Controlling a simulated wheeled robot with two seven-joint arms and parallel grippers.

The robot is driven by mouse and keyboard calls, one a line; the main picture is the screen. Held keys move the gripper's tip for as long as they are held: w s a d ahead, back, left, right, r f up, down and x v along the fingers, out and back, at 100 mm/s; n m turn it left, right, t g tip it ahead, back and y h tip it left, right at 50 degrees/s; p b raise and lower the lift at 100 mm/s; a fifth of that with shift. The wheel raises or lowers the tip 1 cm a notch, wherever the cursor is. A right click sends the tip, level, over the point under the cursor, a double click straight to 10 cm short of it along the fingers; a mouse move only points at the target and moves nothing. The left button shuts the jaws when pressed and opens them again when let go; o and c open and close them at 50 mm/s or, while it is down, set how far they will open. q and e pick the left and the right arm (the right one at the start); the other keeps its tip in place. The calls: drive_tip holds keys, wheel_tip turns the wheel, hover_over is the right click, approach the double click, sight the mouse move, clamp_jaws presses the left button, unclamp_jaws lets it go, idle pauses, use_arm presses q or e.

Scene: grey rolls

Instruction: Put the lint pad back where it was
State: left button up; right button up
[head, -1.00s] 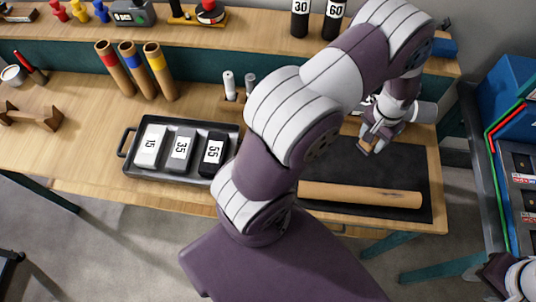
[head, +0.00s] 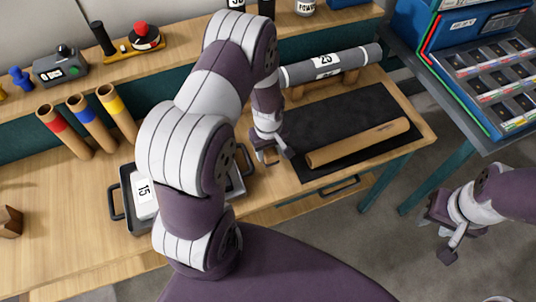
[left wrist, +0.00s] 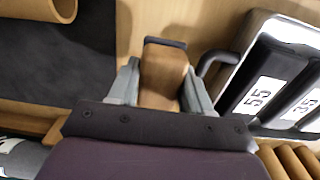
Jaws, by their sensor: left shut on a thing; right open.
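My left gripper (head: 271,153) is over the bench between the dark tray and the black mat. In the left wrist view its two grey fingers are shut on the lint pad (left wrist: 163,78), a small wooden block with a dark strip along its far end. The pad is hard to make out in the head view. Bare wood and the tray's handle lie just past it in the left wrist view; I cannot tell its height above the bench. My right gripper (head: 446,237) is open and empty, out over the floor at the right.
The dark tray (head: 117,187) holds numbered blocks and is partly hidden by my arm. A brown roll (head: 358,142) lies on the black mat (head: 312,119). A grey roll (head: 330,64) marked 25 rests on wooden supports behind. Cardboard tubes (head: 92,123) stand left. A blue cabinet (head: 470,48) stands right.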

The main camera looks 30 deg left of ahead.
sight(268, 158)
use_arm(q)
wheel_tip(268, 158, down, 4)
drive_tip(key=shift+f, duration=0.1)
drive_tip(key=shift+s, duration=0.1)
drive_tip(key=shift+f, duration=0.15)
drive_tip(key=o, duration=0.7)
wheel_tip(268, 158, up, 13)
drive_tip(key=shift+s+d+f+b, duration=0.1)
drive_tip(key=shift+s+b, duration=0.05)
drive_tip(key=shift+b, duration=0.15)
drive_tip(key=s+d+r+m, duration=0.1)
drive_tip(key=s+r+m, duration=0.2)
drive_tip(key=s+d+r+m, duration=0.2)
drive_tip(key=r+m, duration=0.1)
drive_tip(key=s+d+r+m+t, duration=0.1)
drive_tip(key=s+d+r+m, duration=0.1)
drive_tip(key=s+r+m, duration=0.1)
drive_tip(key=shift+s+r+m, duration=0.25)
drive_tip(key=shift+s+m, duration=0.05)
drive_tip(key=shift+m, duration=0.3)
